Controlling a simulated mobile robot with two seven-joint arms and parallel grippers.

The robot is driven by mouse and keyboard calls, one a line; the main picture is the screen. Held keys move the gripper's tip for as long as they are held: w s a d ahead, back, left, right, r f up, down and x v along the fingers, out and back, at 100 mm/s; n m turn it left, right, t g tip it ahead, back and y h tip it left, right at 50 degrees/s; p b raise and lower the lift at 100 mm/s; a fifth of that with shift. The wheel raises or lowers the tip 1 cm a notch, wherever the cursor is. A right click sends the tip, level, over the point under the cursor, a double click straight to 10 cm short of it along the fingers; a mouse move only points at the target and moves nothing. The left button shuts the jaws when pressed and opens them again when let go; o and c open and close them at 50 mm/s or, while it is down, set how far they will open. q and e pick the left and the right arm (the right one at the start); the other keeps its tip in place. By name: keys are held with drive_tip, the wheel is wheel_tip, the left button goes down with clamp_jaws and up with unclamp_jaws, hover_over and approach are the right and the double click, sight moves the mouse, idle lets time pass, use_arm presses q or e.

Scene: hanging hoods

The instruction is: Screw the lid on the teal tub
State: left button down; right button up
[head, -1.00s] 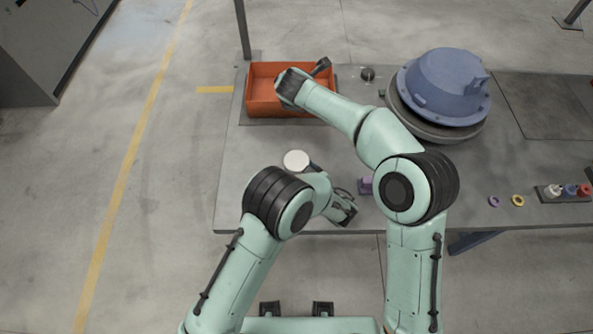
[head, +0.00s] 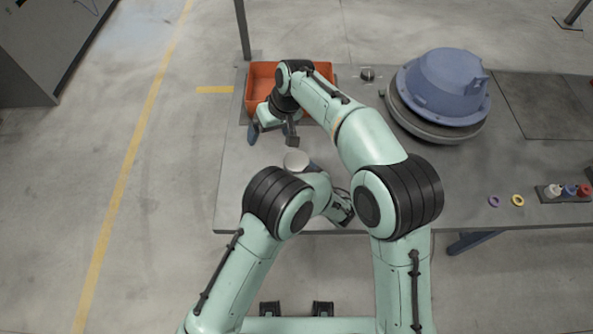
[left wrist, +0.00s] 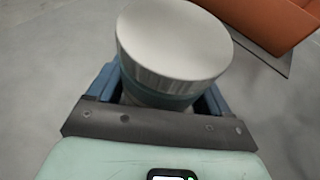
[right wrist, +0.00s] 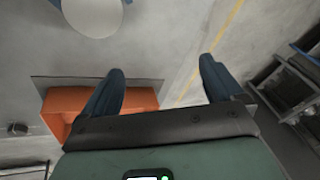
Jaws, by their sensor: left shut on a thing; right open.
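The teal tub (left wrist: 158,96) shows as a narrow band under its pale lid (left wrist: 175,42) in the left wrist view. The lid sits on top of the tub and looks level; how tightly it is screwed I cannot tell. The lid is a white disc in the head view (head: 296,160) and in the right wrist view (right wrist: 95,12). My left gripper (left wrist: 160,88) is shut on the tub, its blue fingers on either side below the lid. My right gripper (head: 271,138) is open and empty, beyond the lid and apart from it, by the orange bin.
An orange bin (head: 322,75) stands at the table's back left, partly under my right arm. A large blue housing (head: 445,85) stands on a round base at the back.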

sight(296, 160)
drive_tip(key=d+n+h, duration=0.1)
drive_tip(key=d, duration=0.1)
drive_tip(key=s+d+n+h, duration=0.1)
drive_tip(key=d, duration=0.1)
drive_tip(key=s+d+n+g+h, duration=0.1)
drive_tip(key=d, duration=0.1)
drive_tip(key=shift+d+f+n+h, duration=0.25)
drive_tip(key=shift+n+h, duration=0.05)
drive_tip(key=shift+f, duration=4.05)
drive_tip(key=c, duration=1.1)
drive_tip(key=o, duration=1.2)
drive_tip(key=shift+r, duration=0.1)
